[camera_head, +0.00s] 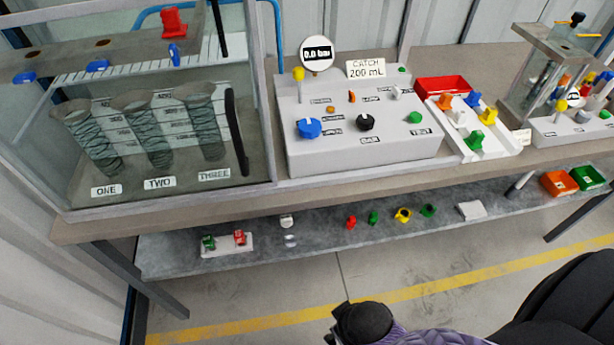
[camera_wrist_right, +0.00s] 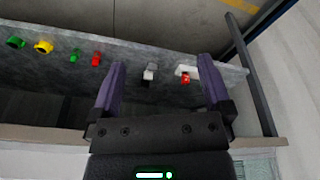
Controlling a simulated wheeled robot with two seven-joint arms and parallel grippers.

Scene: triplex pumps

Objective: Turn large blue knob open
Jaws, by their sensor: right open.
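The large blue knob (camera_head: 309,128) is at the front left of the white control box (camera_head: 362,158) on the bench. It is round, with a pale mark at its top. Nothing touches it. My right gripper (camera_wrist_right: 162,62) is open and empty in the right wrist view, its two purple fingers wide apart over the lower shelf area. The blue knob is out of that view. In the head view part of my right arm shows at the bottom right, well below and apart from the knob; its fingertips cannot be made out there. My left gripper is not in view.
A black knob (camera_head: 365,122) and a green knob (camera_head: 414,117) sit right of the blue one. A gauge reading 0.0 bar (camera_head: 317,54) stands behind. A glass tank (camera_head: 150,125) is close on the left. Small coloured parts lie on the lower shelf (camera_head: 330,245).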

